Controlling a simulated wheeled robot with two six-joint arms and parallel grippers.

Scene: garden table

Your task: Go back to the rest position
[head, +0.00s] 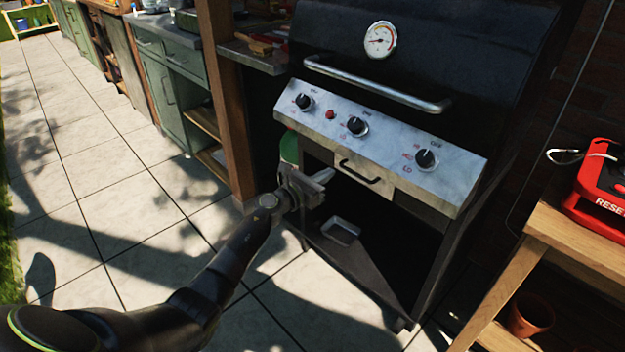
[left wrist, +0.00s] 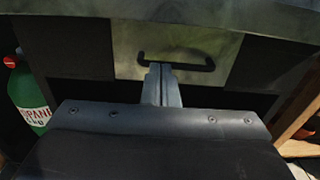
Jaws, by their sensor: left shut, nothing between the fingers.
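My left gripper (head: 326,178) is shut and empty in front of the barbecue grill (head: 418,60). In the left wrist view its closed fingers (left wrist: 161,84) point towards a drawer front (left wrist: 190,42) with a dark handle (left wrist: 176,60). The fingertips overlap the handle's left part in that view; I cannot tell whether they touch it. In the head view the drawer handle (head: 360,171) lies to the right of the fingertips, below the control panel. My right gripper is in neither view.
A green bottle (left wrist: 30,98) stands left of the drawer under the grill. A wooden table (head: 560,240) at the right holds a red device (head: 606,190), with a terracotta pot (head: 530,315) below. A wooden post (head: 226,110) stands left of the grill. Paving at the left is clear.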

